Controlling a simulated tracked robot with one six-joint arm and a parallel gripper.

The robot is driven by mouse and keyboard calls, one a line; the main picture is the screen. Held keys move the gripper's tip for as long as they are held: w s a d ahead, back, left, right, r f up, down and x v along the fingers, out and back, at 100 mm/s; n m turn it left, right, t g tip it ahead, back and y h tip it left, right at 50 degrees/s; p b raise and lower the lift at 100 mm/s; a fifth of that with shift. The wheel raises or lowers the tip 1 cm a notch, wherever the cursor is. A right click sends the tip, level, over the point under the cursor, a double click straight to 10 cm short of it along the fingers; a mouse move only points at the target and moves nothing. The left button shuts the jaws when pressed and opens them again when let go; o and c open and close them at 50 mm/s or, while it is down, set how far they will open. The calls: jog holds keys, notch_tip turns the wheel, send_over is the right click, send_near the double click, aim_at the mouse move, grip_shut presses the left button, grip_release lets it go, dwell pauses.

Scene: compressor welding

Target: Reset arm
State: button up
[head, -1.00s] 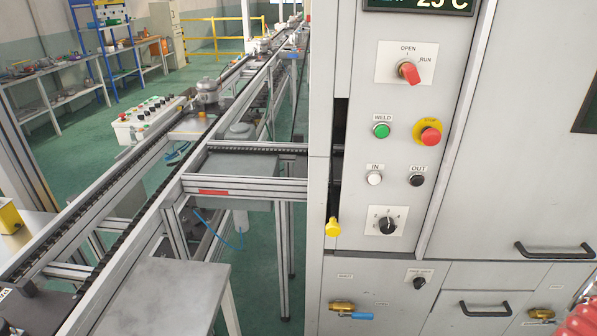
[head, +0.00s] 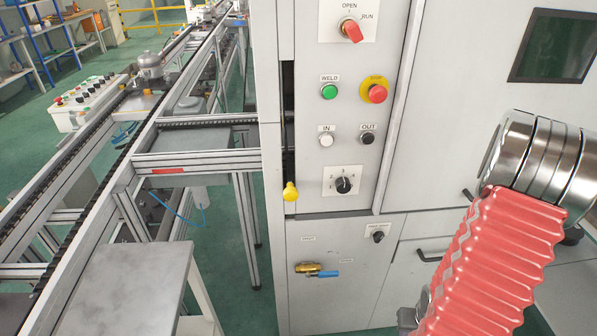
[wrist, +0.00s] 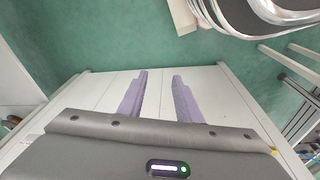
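My arm, a red ribbed sleeve with a shiny metal joint, shows at the right of the head view in front of the grey cabinet. My gripper (wrist: 158,95) shows in the wrist view. Its two purple fingers stand apart with nothing between them, over a light panelled surface. The fingers do not show in the head view.
The welding cabinet (head: 330,235) carries a red OPEN/RUN switch (head: 350,30), a green WELD button (head: 329,91), a red stop button (head: 377,93) and a yellow knob (head: 290,191). A conveyor (head: 75,165) runs at the left. A grey table (head: 130,285) stands at the front left.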

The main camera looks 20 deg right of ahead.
jog(key=w+a+r+n+t, duration=0.1)
jog(key=w+a+r+n, duration=0.1)
jog(key=a+r, duration=0.7)
jog(key=w+a+r+n+t+y, duration=0.1)
jog(key=w+a+r+n, duration=0.1)
jog(key=a+r, duration=0.8)
jog(key=w+a+r+n+t, duration=0.2)
jog(key=w+a+r, duration=0.2)
jog(key=a+r, duration=0.6)
notch_tip(320, 180, up, 10)
jog(key=shift+f, duration=0.1)
